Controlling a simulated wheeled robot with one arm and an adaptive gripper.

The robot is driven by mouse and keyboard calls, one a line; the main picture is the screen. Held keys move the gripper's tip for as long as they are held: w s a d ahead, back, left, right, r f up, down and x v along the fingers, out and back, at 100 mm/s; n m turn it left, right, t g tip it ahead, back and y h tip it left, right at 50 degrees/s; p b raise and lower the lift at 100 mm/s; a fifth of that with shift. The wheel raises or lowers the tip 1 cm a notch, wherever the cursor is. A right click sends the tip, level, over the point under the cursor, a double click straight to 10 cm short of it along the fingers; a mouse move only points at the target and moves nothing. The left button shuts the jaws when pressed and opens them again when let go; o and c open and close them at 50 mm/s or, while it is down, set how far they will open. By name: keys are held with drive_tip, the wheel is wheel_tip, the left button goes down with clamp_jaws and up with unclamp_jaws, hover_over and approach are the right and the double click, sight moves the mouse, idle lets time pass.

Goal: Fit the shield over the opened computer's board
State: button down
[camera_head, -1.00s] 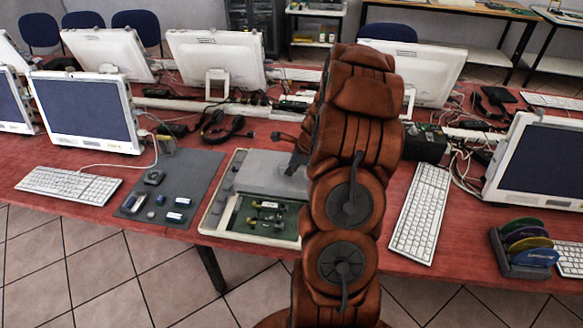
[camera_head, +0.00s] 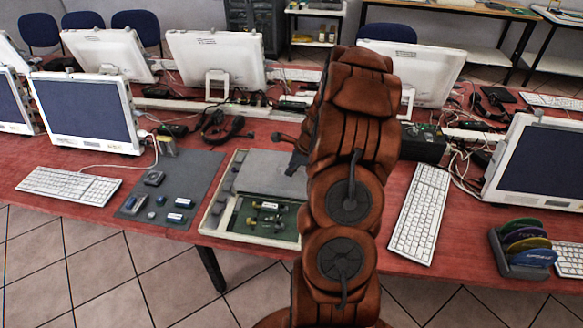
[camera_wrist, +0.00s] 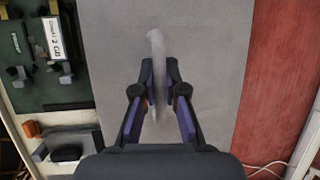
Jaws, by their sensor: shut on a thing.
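The opened computer (camera_head: 208,222) is a shallow cream case on the red table, left of my arm in the head view. Its green board (camera_head: 285,222) shows in the front part, and also at the left of the wrist view (camera_wrist: 50,88). The shield (camera_head: 262,170) is a flat grey plate over the rear part of the case; it fills the middle of the wrist view (camera_wrist: 215,60). My gripper (camera_wrist: 158,78) is shut on a thin upright grey fin on the shield. Whether the shield touches the case cannot be told. My arm hides the case's right side.
A dark grey mat (camera_head: 195,172) with small parts lies left of the case. A keyboard (camera_head: 420,215) and a disc rack (camera_head: 525,262) stand to the right. Monitors and loose cables (camera_head: 222,125) are behind. Bare red table (camera_wrist: 278,80) shows beside the shield.

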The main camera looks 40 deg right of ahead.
drive_tip(key=shift+f, duration=0.25)
idle(0.5)
drive_tip(key=c, duration=1.2)
unclamp_jaws()
drive_tip(key=shift+f, duration=0.1)
drive_tip(key=shift+o, duration=0.2)
drive_tip(key=v, duration=1.2)
wheel_tip(320, 180, up, 6)
drive_tip(key=p, duration=0.4)
drive_tip(key=shift+a, duration=0.1)
